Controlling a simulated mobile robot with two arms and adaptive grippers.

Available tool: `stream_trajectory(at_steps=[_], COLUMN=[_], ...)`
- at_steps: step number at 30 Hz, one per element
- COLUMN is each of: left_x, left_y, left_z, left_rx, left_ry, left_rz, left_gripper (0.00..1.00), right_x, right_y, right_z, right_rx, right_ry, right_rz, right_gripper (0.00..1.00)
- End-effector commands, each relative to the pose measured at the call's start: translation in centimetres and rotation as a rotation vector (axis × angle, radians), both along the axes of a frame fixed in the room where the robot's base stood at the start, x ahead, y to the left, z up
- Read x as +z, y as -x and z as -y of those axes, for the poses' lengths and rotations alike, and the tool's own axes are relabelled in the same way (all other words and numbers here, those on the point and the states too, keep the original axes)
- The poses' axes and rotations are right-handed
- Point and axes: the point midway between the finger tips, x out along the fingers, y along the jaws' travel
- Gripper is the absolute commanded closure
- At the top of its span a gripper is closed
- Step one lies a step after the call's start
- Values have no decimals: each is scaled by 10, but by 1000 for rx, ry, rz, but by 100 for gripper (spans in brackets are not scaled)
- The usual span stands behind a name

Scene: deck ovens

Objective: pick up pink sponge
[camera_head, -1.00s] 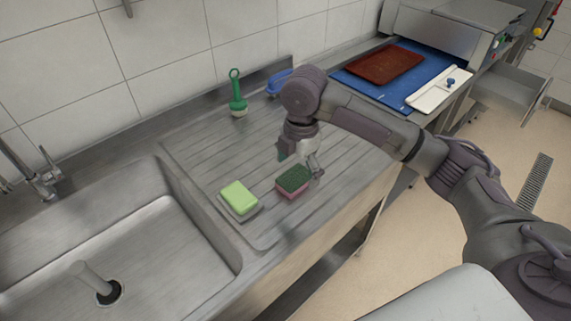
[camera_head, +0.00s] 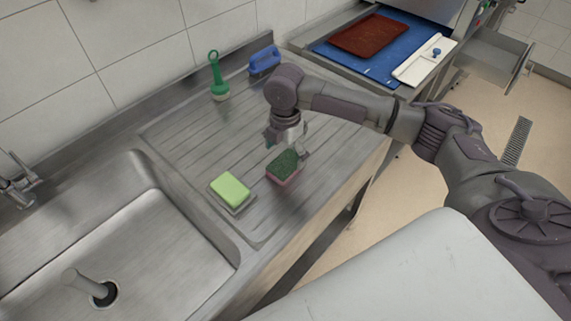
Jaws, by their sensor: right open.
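The pink sponge (camera_head: 284,169) with a dark green scouring top lies on the ribbed steel drainboard, near its front edge. My right gripper (camera_head: 286,147) points down just behind and over the sponge, with its fingers open. One finger shows at the left of the sponge's far side and one at its right. I cannot tell whether the fingers touch the sponge. My left gripper is not in the picture.
A green-topped sponge (camera_head: 230,188) lies to the left on the drainboard (camera_head: 185,140). A green brush (camera_head: 217,80) and a blue-handled brush (camera_head: 264,61) stand at the back. The sink (camera_head: 125,240) is at the left. A blue board with a red tray (camera_head: 368,36) is at the upper right.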

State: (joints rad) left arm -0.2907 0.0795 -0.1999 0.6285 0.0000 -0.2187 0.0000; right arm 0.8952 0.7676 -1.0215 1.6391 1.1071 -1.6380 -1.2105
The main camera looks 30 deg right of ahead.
Motion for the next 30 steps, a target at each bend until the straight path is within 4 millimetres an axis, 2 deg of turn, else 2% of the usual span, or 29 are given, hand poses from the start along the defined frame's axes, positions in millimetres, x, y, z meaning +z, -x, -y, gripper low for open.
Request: stream_trajectory(at_steps=[3, 7, 12, 16, 24, 30], left_x=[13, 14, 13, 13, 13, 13], left_y=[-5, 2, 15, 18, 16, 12], left_z=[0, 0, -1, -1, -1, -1], left_rx=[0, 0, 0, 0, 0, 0], left_ry=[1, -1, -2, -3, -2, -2], left_rz=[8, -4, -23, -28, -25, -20], left_gripper=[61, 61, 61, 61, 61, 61], right_x=[-17, -35, -42, -42, -42, -42], right_y=[2, 2, 2, 1, 1, 1], right_z=[1, 1, 1, 1, 1, 1], right_rx=[-2, 0, 1, 1, 1, 0], right_ry=[1, 2, 1, 1, 1, 1], right_rz=[-5, -2, -1, 0, 0, 0], right_gripper=[3, 3, 3, 3, 45, 45])
